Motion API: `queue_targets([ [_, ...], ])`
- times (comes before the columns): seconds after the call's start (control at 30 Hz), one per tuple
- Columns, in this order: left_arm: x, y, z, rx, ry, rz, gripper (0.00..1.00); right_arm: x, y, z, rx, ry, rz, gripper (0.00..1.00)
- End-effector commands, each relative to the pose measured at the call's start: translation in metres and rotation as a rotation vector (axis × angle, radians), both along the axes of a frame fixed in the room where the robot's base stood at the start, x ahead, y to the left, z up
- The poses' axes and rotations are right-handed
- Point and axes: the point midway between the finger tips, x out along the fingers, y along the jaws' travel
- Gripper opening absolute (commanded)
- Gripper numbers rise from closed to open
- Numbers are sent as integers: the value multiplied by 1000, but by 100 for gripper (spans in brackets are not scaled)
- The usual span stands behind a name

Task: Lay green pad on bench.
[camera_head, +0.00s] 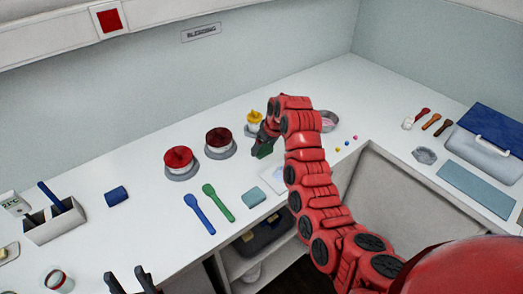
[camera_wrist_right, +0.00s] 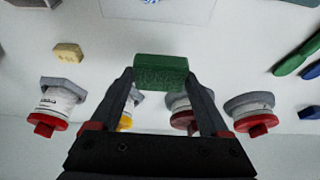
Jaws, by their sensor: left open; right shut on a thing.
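The green pad (camera_wrist_right: 161,70) is a small rough-textured block between the fingers of my right gripper (camera_wrist_right: 161,82), which is shut on it. In the head view the pad (camera_head: 263,148) shows as a dark green patch below the right gripper, partly hidden by the red arm. The pad appears to be above the white bench (camera_head: 130,235); its exact height I cannot tell. My left gripper (camera_head: 130,282) is open and empty at the bottom left, over the front of the bench.
Two red-topped jars (camera_head: 179,159) (camera_head: 219,139) and a yellow-topped one (camera_head: 254,118) stand behind the pad. A blue spoon (camera_head: 197,214), green spoon (camera_head: 218,202) and pale blue block (camera_head: 254,197) lie near the front edge. A blue-lidded box (camera_head: 485,145) stands at right.

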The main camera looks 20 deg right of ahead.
Motion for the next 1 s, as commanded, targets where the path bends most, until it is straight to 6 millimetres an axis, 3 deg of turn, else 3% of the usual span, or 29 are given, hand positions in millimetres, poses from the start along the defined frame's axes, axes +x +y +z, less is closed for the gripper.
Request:
queue_targets([
  [0.33, 0, 0, 12, 0, 0, 0, 50, 28, -1, -1, -2, 2, 4, 28],
  [0.53, 0, 0, 17, 0, 0, 0, 50, 30, -2, -7, 2, 4, 0, 28],
  [0.8, 0, 0, 34, 0, 1, 0, 50, 30, -2, -37, 0, 2, 0, 28],
  [1.0, 0, 0, 32, 0, 0, 0, 50, 31, -2, -39, 0, 0, 1, 28],
])
